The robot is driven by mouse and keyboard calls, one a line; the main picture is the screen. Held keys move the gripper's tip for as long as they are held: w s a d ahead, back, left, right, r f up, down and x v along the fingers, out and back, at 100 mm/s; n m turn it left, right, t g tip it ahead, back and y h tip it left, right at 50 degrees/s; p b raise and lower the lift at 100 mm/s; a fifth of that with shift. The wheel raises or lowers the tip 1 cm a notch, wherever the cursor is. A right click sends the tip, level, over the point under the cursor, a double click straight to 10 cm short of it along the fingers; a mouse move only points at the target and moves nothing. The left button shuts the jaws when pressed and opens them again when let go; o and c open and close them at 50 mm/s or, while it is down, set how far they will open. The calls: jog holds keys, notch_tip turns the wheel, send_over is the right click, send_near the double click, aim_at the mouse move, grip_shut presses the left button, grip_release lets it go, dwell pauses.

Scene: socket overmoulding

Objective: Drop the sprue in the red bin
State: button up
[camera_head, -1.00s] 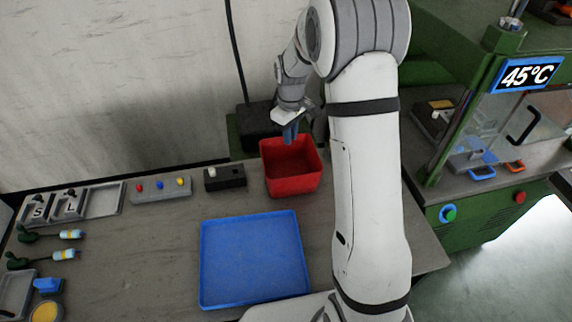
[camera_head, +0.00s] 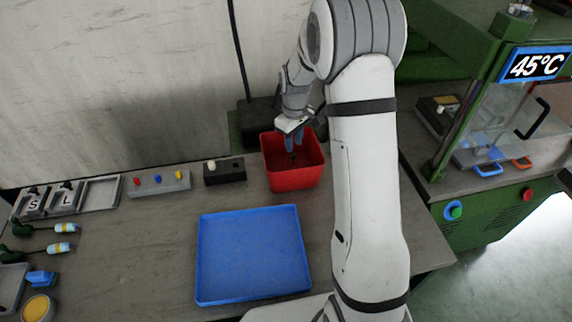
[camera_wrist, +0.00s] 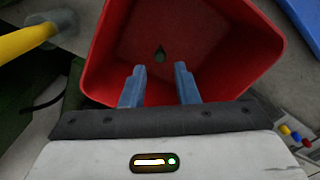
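The red bin (camera_head: 292,179) stands at the back of the bench, and it also fills much of the wrist view (camera_wrist: 225,75). My gripper (camera_head: 294,147) points down into the bin's opening. In the wrist view its two blue fingers (camera_wrist: 160,75) are apart with nothing between them. A small dark green piece, likely the sprue (camera_wrist: 160,55), shows beyond the fingertips against the bin's inside, touching neither finger. I cannot tell whether it is falling or lying on the bin floor.
An empty blue tray (camera_head: 252,256) lies in front of the bin. A black box with a white knob (camera_head: 224,172) and a button panel (camera_head: 158,184) stand to the left. The green press (camera_head: 480,210) with a 45°C display is at the right.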

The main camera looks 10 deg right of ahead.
jog(key=shift+o, duration=1)
notch_tip(320, 180, up, 8)
jog(key=shift+b, duration=0.35)
